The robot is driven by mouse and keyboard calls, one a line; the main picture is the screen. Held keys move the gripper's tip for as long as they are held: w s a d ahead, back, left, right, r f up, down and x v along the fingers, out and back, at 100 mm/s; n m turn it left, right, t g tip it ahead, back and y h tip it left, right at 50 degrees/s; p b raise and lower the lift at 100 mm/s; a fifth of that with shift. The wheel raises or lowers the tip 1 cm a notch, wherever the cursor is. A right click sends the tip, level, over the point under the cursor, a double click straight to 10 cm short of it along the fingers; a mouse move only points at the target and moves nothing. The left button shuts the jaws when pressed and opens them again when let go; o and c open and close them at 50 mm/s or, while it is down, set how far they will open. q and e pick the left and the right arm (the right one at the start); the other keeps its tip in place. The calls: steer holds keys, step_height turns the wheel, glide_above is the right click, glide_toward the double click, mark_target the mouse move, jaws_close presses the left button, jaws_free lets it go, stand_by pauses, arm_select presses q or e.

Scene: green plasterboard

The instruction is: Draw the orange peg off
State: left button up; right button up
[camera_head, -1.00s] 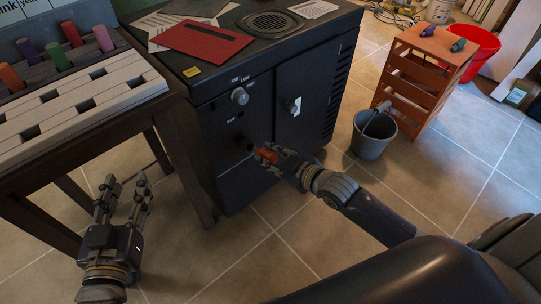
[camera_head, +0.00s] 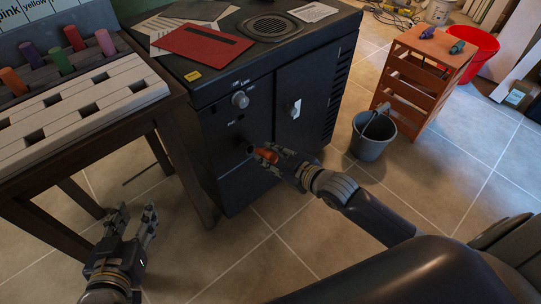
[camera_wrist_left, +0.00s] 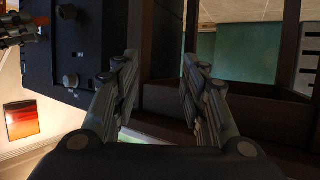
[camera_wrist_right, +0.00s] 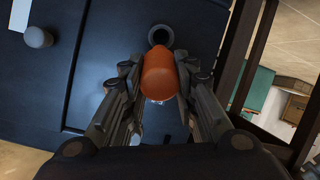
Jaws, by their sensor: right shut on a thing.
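The orange peg (camera_head: 266,154) is between the fingers of my right gripper (camera_head: 272,153), which is shut on it, at the front of the black cabinet. In the right wrist view the peg (camera_wrist_right: 159,76) points at a dark round socket (camera_wrist_right: 160,36). The peg's far end overlaps the socket's lower rim; I cannot tell whether it is still inside. My left gripper (camera_head: 137,217) is open and empty, low beside the table. Its spread fingers also show in the left wrist view (camera_wrist_left: 158,85).
The black cabinet (camera_head: 222,165) has a round knob (camera_head: 240,99) and a handle. A slotted white board (camera_head: 85,100) with several coloured pegs behind it lies on the dark table at left. A grey bucket (camera_head: 371,145) and an orange wooden stand (camera_head: 412,88) are at right.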

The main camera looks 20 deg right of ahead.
steer(key=shift+r+p, duration=0.75)
steer(key=shift+p, duration=0.05)
steer(key=shift+r+p, duration=0.65)
steer(key=shift+p, duration=0.1)
arm_select(q)
steer(key=s+a+f+g+y, duration=0.1)
steer(key=s+a+f+g, duration=0.1)
steer(key=s, duration=0.3)
steer(key=s+a+f+g+p, duration=0.1)
steer(key=s+f+g, duration=0.3)
steer(key=s, duration=0.1)
steer(key=s+a+f+g+y, duration=0.1)
steer(key=s+a+f+g, duration=0.1)
steer(key=s, duration=0.3)
steer(key=shift+s+a+f+n+g+y, duration=0.3)
steer(key=shift+f+g, duration=0.3)
steer(key=shift+g, duration=0.3)
arm_select(e)
steer(key=shift+r, duration=0.6)
